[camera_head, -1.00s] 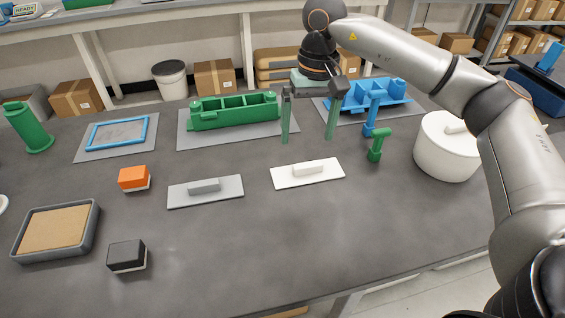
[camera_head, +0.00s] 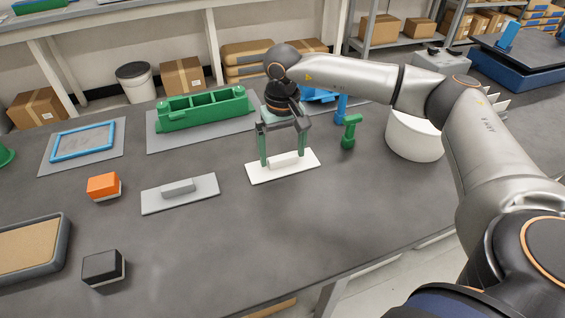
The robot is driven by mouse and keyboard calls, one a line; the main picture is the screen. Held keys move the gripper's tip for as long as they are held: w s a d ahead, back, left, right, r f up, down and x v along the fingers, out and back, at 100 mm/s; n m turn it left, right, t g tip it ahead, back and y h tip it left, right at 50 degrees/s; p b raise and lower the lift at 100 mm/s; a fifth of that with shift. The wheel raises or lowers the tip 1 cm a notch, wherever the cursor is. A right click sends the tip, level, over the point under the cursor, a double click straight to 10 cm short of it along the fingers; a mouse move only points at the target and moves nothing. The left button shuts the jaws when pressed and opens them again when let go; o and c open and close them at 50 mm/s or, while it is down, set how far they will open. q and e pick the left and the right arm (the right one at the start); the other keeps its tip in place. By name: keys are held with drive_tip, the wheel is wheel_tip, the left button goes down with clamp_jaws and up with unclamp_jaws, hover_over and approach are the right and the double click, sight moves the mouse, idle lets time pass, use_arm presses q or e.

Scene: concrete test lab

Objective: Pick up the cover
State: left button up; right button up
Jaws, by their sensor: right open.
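A flat white rectangular plate with a raised white block handle (camera_head: 284,162) lies on the grey table; it looks like a cover. A similar grey plate with a grey handle (camera_head: 179,187) lies to its left. My right gripper (camera_head: 283,159) points down over the white plate. It is open, with one green finger at each end of the handle. Whether the fingers touch the plate or the handle, I cannot tell. My left gripper is not in view.
A green hammer-shaped piece (camera_head: 349,132) and a white round container (camera_head: 414,138) stand to the right. A green holder (camera_head: 203,110) lies behind. An orange block (camera_head: 103,187), a black block (camera_head: 103,267) and a tray (camera_head: 62,246) lie left. The front middle table is clear.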

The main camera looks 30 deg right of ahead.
drive_tip(key=shift+f, duration=0.55)
drive_tip(key=c, duration=1.2)
drive_tip(key=shift+o, duration=0.2)
drive_tip(key=shift+r, duration=0.15)
